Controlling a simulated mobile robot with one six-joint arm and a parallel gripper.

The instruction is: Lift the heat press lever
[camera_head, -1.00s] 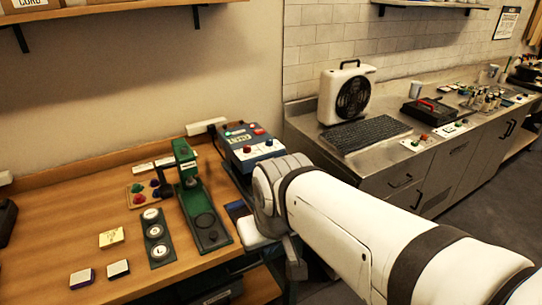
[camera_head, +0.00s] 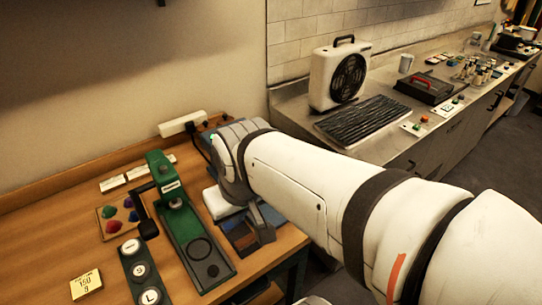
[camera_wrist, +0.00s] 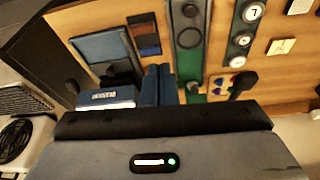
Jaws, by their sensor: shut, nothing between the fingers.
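In the wrist view the heat press (camera_wrist: 100,46) appears at upper left, with a blue flat surface and a pale labelled panel (camera_wrist: 105,99). I cannot make out its lever clearly. My gripper (camera_wrist: 158,70) shows as two dark blue fingers side by side, shut and empty. They are just right of the pale panel in that picture; whether they touch the press, I cannot tell.
A green press (camera_head: 190,235) with a black handle stands left of my wrist. A white power strip (camera_head: 183,124) is behind. A steel counter with a fan (camera_head: 340,75) is right.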

